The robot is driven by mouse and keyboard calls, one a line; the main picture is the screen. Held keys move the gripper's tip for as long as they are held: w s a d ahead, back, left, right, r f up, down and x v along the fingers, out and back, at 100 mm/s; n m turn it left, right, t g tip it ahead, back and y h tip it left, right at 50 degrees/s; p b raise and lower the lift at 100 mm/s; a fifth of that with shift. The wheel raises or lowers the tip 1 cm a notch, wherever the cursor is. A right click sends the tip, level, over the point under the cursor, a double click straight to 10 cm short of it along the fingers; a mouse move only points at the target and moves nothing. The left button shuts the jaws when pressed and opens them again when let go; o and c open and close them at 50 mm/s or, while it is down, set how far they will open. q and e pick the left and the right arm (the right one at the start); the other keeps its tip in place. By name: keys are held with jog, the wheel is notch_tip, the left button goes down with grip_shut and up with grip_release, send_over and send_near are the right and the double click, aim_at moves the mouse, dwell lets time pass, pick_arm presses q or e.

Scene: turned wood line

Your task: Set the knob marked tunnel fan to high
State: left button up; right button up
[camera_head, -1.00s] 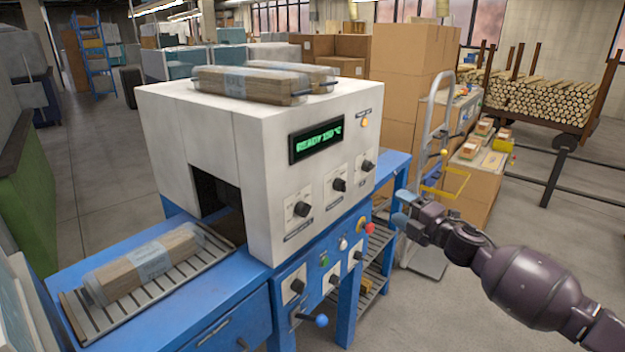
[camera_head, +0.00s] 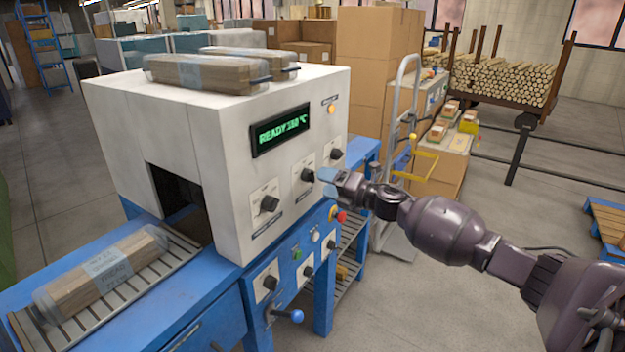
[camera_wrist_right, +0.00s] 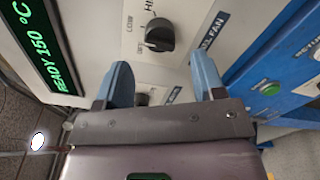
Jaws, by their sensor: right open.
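The tunnel fan knob (camera_wrist_right: 160,35) is a black round knob on a pale plate, with a partly cut-off blue "FAN" label (camera_wrist_right: 213,30). Scale words beside it include LOW and a cut-off high mark; I cannot clearly tell its setting. It appears to be the middle knob (camera_head: 307,175) of the oven's upper row in the head view. My right gripper (camera_head: 326,176) is open, just in front and right of that knob. In the right wrist view its two blue fingers (camera_wrist_right: 163,80) are apart and empty, short of the knob. My left gripper is not in view.
The white oven (camera_head: 225,185) has other knobs at left (camera_head: 269,203) and right (camera_head: 336,154), under a green display (camera_head: 281,130) reading READY 150 °C. A lower blue panel has more knobs, buttons and a blue-ball lever (camera_head: 296,316). A hand truck (camera_head: 399,110) stands behind my arm.

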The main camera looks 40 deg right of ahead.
aim_at(313, 178)
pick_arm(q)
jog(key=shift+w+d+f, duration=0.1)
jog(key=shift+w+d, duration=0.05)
pick_arm(e)
jog(key=shift+x, duration=2.4)
jog(key=c, duration=0.9)
